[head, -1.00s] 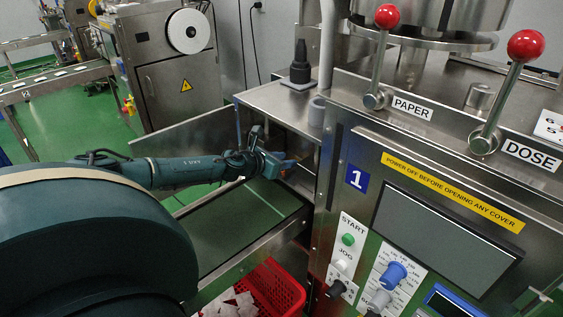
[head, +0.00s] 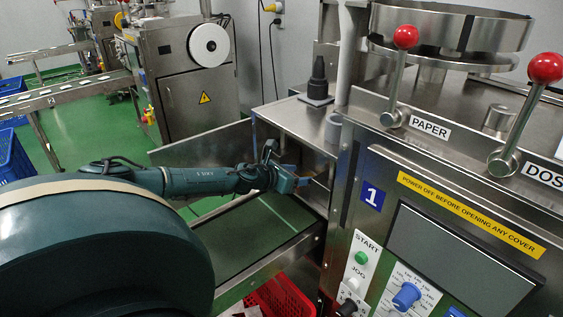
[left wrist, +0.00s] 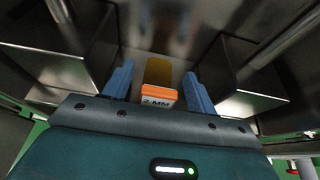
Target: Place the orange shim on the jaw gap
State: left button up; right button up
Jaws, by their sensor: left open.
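The orange shim (left wrist: 158,96), marked "2 MM", shows in the left wrist view between the two blue fingers of my left gripper (left wrist: 158,85). The fingers are open, one on each side of it, with a visible gap at each side. A darker amber surface (left wrist: 158,72) lies just beyond the shim; I cannot tell whether it is part of it. In the head view my left gripper (head: 298,181) is inside the open bay of the machine, and the shim is hard to make out there. The jaw gap is not clearly identifiable. My right gripper is not in view.
Shiny metal blocks (left wrist: 60,65) and (left wrist: 250,75) stand on both sides of my left gripper. The machine's front panel (head: 340,215) is close on the right. A green conveyor belt (head: 240,235) runs below my arm, with a red crate (head: 280,298) beneath.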

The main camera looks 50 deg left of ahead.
pick_arm(q)
jog(key=d+p+v, duration=0.1)
jog(key=p+v, duration=0.1)
jog(key=v, duration=0.9)
jog(key=shift+a, duration=0.45)
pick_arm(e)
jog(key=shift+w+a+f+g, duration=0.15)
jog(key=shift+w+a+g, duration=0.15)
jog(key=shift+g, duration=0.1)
pick_arm(q)
jog(key=shift+s, duration=0.1)
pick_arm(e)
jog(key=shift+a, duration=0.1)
